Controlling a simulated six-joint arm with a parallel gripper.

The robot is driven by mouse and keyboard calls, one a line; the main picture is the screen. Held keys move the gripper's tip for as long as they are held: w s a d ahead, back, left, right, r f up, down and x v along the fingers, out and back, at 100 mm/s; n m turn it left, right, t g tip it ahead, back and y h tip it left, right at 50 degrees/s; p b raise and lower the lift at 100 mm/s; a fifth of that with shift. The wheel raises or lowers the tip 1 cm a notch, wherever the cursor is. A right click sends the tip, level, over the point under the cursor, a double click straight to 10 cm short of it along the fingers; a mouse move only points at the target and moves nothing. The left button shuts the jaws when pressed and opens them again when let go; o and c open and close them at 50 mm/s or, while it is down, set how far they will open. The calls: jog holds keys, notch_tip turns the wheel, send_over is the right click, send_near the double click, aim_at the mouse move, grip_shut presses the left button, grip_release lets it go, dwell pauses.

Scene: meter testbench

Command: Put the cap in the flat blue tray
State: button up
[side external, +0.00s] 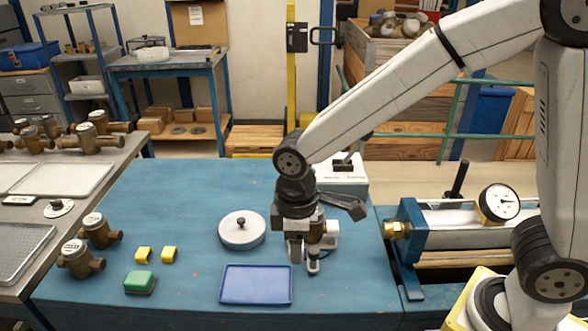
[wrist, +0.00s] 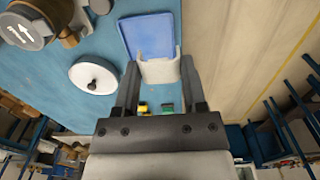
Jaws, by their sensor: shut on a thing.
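The flat blue tray (side external: 256,284) lies empty on the blue table; it also shows at the top of the wrist view (wrist: 150,35). My gripper (side external: 305,262) points down, beside the tray's back right corner in the side view. In the wrist view my gripper (wrist: 160,66) is shut on a pale grey-white piece, which I take to be the cap (wrist: 160,70). The cap covers part of the tray in that view. In the side view the fingers mostly hide it, and its height above the table is hard to tell.
A round white lid-like disc (side external: 242,230) with a black knob stands behind the tray. Left are two yellow blocks (side external: 143,254), a green-topped block (side external: 140,281) and brass meters (side external: 98,230). A bench rig with a dial gauge (side external: 498,203) stands right. The table's left back is clear.

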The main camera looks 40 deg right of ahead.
jog(key=shift+s+a, duration=0.6)
jog(key=shift+s, duration=0.7)
send_over(240, 284)
jog(key=shift+s+d+f, duration=0.1)
jog(key=shift+f, duration=2.25)
jog(key=shift+s+f, duration=0.1)
jog(key=shift+f, duration=2.25)
jog(key=shift+w+f, duration=0.3)
jog(key=shift+f, duration=1.5)
jog(key=shift+f, duration=0.1)
jog(key=o, duration=0.9)
jog(key=shift+o, duration=0.2)
